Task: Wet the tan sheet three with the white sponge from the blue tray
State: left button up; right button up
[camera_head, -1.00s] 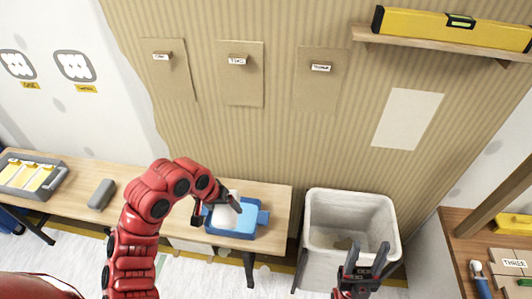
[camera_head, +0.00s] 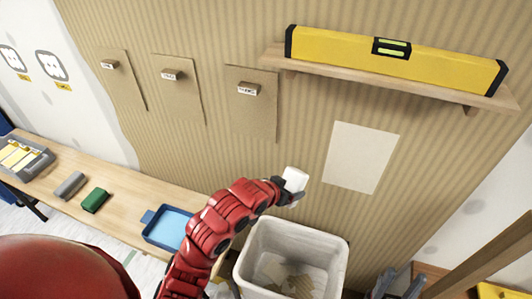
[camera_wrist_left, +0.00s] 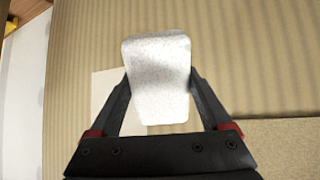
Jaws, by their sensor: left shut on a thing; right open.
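My left gripper (camera_head: 286,190) is shut on the white sponge (camera_head: 295,179), held up in front of the wall, above the bin and left of the pale sheet. The sponge also fills the jaws in the left wrist view (camera_wrist_left: 157,80); I cannot tell whether it touches the wall. Tan sheet three (camera_head: 252,108) hangs up and left of the sponge, a small label block near its top. A tan sheet edge shows at lower right in the wrist view. The blue tray (camera_head: 168,228) sits on the bench, partly behind my left arm.
Two more tan sheets (camera_head: 178,95) hang left of sheet three. A shelf (camera_head: 400,84) with a yellow level (camera_head: 390,58) juts out at upper right. A pale bare sheet (camera_head: 361,157) hangs below it. The white bin (camera_head: 335,262) holds scraps. Green (camera_head: 95,200) and grey (camera_head: 69,185) blocks lie on the bench.

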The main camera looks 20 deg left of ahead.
aim_at(286, 172)
pick_arm(q)
jog(key=r+t, duration=0.1)
jog(key=a+r+t, duration=0.1)
jog(key=r, duration=0.1)
jog(key=w+a+r+t, duration=0.1)
jog(key=shift+a+r+t, duration=0.1)
jog(key=shift+r+t, duration=0.1)
jog(key=shift+t, duration=0.2)
jog(key=s+a+r+n+t+y, duration=0.1)
jog(key=a+r+t+y, duration=0.2)
jog(key=a+r, duration=0.4)
jog(key=shift+s+a+t, duration=0.15)
jog(key=shift+s+t, duration=0.25)
jog(key=shift+t, duration=0.5)
jog(key=w+b, duration=0.2)
jog(key=w, duration=0.4)
jog(key=shift+w+d, duration=0.2)
jog(key=shift+w, duration=0.05)
jog(key=shift+w, duration=1.25)
dwell(1.3)
dwell(0.5)
